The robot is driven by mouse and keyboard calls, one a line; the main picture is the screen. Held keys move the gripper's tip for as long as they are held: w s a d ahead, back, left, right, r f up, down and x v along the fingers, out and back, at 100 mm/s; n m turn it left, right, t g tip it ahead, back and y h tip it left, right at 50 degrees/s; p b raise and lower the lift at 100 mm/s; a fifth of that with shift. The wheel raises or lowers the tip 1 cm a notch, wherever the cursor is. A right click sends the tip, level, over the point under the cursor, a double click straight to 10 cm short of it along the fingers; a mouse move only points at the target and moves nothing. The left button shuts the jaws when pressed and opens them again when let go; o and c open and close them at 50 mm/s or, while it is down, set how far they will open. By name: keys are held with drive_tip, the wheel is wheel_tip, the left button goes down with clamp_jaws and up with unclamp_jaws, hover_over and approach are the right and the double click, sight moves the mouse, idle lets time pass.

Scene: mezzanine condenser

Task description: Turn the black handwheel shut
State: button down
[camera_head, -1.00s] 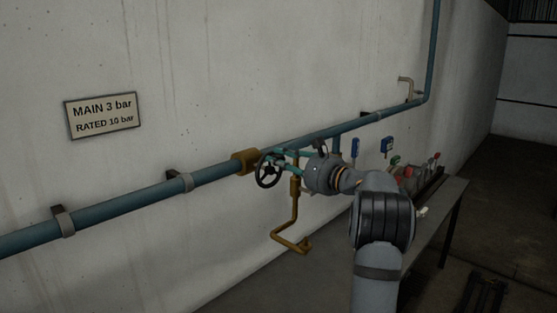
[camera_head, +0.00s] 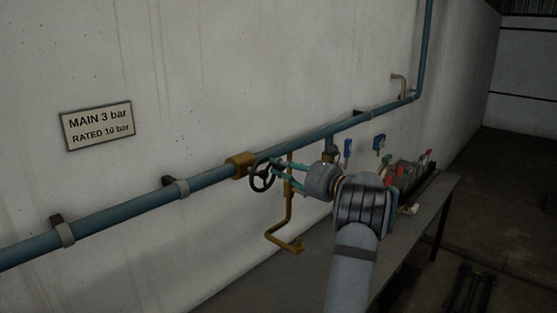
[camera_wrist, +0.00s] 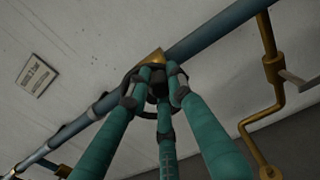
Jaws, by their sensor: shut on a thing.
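The black handwheel (camera_head: 254,182) is on the brass valve body (camera_head: 241,164) in the blue pipe, left of my gripper in the head view. My gripper (camera_head: 275,171) has teal fingers that reach left to the wheel. In the wrist view, the three fingers of my gripper (camera_wrist: 159,82) converge around the handwheel (camera_wrist: 127,80). The fingertips are closed in on the wheel and hide much of its hub and rim. The exact contact points are partly hidden.
The blue pipe (camera_head: 110,215) runs along the wall. A bent brass pipe (camera_head: 287,215) hangs just right of the wheel. A grey bench (camera_head: 447,196) carries red and green items. A sign (camera_head: 97,126) reads MAIN 3 bar, RATED 10 bar.

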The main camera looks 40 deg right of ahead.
drive_tip(key=m+p, duration=0.2)
drive_tip(key=m, duration=0.1)
drive_tip(key=shift+d, duration=0.4)
drive_tip(key=m+p, duration=0.1)
drive_tip(key=f+m+p, duration=0.1)
drive_tip(key=m, duration=0.1)
drive_tip(key=shift+d+f+p, duration=0.2)
drive_tip(key=shift+p, duration=0.1)
drive_tip(key=shift+f+m+p, duration=0.4)
drive_tip(key=shift+m+p, duration=0.1)
drive_tip(key=shift+m, duration=0.3)
drive_tip(key=shift+f+m+p, duration=0.4)
drive_tip(key=shift+m+p, duration=0.05)
drive_tip(key=shift+m, duration=0.35)
drive_tip(key=shift+f+m+p, duration=0.3)
drive_tip(key=shift+f+m, duration=0.2)
drive_tip(key=c, duration=1.7)
unclamp_jaws()
drive_tip(key=shift+c, duration=0.2)
drive_tip(key=shift+o, duration=0.9)
drive_tip(key=shift+r, duration=0.1)
drive_tip(key=shift+a, duration=0.1)
